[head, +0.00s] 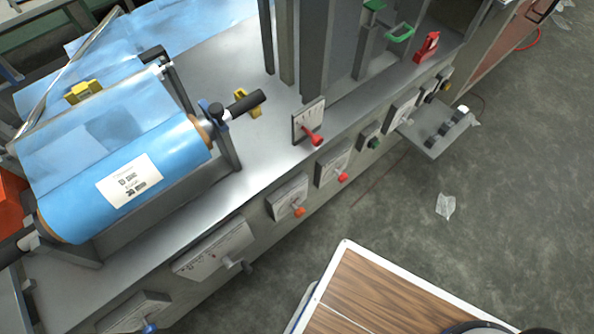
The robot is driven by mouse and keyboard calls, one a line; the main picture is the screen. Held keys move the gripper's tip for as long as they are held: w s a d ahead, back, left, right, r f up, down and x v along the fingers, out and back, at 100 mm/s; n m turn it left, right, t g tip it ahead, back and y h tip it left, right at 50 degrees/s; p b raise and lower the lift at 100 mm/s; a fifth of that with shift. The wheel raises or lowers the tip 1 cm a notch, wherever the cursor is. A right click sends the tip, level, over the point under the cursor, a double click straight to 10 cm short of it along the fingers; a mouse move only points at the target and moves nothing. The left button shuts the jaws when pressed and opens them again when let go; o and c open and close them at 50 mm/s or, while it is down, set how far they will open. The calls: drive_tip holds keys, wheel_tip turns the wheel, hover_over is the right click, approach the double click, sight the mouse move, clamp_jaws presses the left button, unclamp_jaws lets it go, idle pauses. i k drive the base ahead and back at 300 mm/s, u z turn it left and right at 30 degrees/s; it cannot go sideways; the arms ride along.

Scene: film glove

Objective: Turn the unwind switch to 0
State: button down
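Several switches on label plates line the front face of the grey machine (262,150). They include an orange knob (298,212), a red knob (342,177), a dark green knob (373,143), a grey handle (238,266) and a blue knob (150,328). A red lever (316,139) sits on a tilted plate (307,118) on the machine's top. The lettering is too small to read, so I cannot tell which one is the unwind switch or where it points. My gripper is not in view.
A blue film roll (90,205) lies on the machine's left. A small shelf (437,135) juts out at the right. A wood-patterned surface with a white rim (345,243) fills the bottom middle. Grey floor (500,215) at the right is open, with a plastic scrap (445,205) on it.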

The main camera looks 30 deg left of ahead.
sight(343, 177)
drive_tip(key=u, duration=1)
drive_tip(key=k, duration=1.2)
drive_tip(key=u, duration=0.75)
drive_tip(key=i, duration=1.3)
drive_tip(key=z, duration=0.65)
